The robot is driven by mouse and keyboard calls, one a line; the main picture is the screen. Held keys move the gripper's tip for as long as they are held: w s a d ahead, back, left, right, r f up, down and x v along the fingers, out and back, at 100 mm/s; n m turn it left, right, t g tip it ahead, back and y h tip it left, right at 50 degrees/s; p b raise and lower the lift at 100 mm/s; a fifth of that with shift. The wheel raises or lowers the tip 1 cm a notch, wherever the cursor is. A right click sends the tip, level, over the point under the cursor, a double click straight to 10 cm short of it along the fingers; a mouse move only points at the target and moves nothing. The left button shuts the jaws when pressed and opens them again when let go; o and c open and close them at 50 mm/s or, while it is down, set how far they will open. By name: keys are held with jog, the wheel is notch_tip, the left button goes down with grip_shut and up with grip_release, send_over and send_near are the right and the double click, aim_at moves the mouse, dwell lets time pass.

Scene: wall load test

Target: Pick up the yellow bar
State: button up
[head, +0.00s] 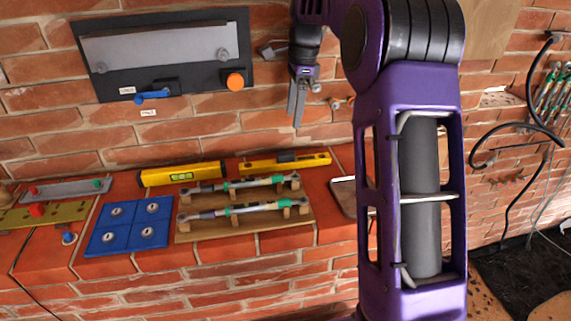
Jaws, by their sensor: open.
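Two long yellow things lie at the back of the red brick ledge, against the wall. The left one is a yellow level (207,173) with a green vial window. The right one is a slimmer yellow bar (308,163) with a dark block on its middle. I cannot tell for sure which one the task means. My gripper (299,118) hangs above the right end of the slimmer bar, pointing down, apart from it and empty. Its fingers overlap in this view.
A wooden rack (245,229) with two green-and-grey rods stands in front of the bars. A blue plate (128,243) with round fittings lies left of it. A dark wall panel (170,21) hangs above. A dark-edged tray (342,186) is partly hidden behind my arm.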

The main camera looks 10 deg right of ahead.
aim_at(286, 153)
jog(key=f, duration=0.2)
jog(key=f+b, duration=0.1)
jog(key=f, duration=0.2)
jog(key=a+f, duration=0.1)
jog(key=f, duration=0.1)
jog(key=shift+f, duration=0.4)
jog(key=f+b, duration=0.1)
jog(key=f, duration=0.1)
jog(key=a+f+b, duration=0.1)
jog(key=f, duration=0.2)
jog(key=shift+s+f, duration=0.2)
jog(key=shift+f, duration=0.05)
jog(key=shift+a, duration=0.1)
grip_shut()
jog(key=shift+r, duration=0.1)
